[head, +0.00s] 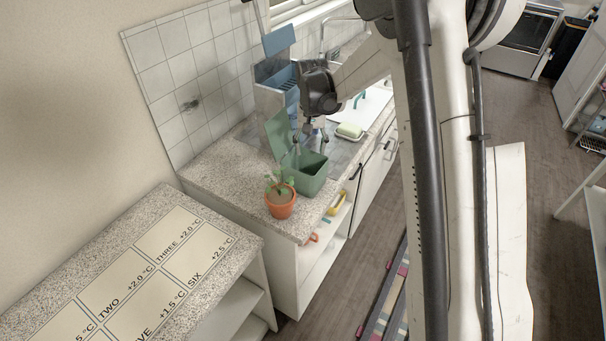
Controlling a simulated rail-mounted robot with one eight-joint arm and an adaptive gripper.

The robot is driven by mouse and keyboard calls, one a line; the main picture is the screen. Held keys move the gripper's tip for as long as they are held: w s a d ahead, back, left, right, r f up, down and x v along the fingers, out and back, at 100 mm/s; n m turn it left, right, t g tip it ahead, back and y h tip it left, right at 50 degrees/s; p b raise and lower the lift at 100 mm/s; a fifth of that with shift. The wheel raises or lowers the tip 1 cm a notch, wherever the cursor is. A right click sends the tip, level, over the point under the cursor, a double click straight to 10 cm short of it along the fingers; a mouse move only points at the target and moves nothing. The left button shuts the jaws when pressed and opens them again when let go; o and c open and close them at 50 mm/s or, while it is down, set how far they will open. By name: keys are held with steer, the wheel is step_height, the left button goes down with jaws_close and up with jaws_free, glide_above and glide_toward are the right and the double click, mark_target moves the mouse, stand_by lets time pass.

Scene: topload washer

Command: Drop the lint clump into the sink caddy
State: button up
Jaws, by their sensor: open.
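A green open box with a raised lid, which looks like the sink caddy (309,181), stands on the speckled counter in the head view. My gripper (308,138) points down just above and behind the box, beside its raised lid. Its fingers are small and partly against the lid, and they look open. I cannot make out the lint clump; the inside of the box is mostly hidden by its front wall and shadow.
A potted plant (281,201) stands in front of the box at the counter's edge. A blue rack (278,72) rises behind my gripper. A soap dish (349,131) sits to the right. A labelled board (128,287) lies on the near counter.

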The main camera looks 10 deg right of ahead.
step_height(320, 180, up, 9)
stand_by(0.3)
steer(key=shift+f, duration=0.1)
steer(key=shift+s, duration=0.1)
steer(key=s+r+n+t+b, duration=0.15)
steer(key=s+b, duration=0.25)
steer(key=s, duration=0.5)
steer(key=s+r+t+b, duration=0.2)
steer(key=s+r+b, duration=0.15)
steer(key=s, duration=0.55)
steer(key=s+f+t+b, duration=0.2)
steer(key=s+f+b, duration=0.1)
steer(key=s, duration=0.5)
steer(key=s+f+t+b, duration=0.1)
steer(key=s+f+b, duration=0.2)
steer(key=s+f, duration=0.3)
steer(key=shift+s+n+t, duration=0.35)
steer(key=shift+s+n, duration=0.1)
steer(key=shift+s, duration=0.6)
steer(key=shift+f, duration=0.1)
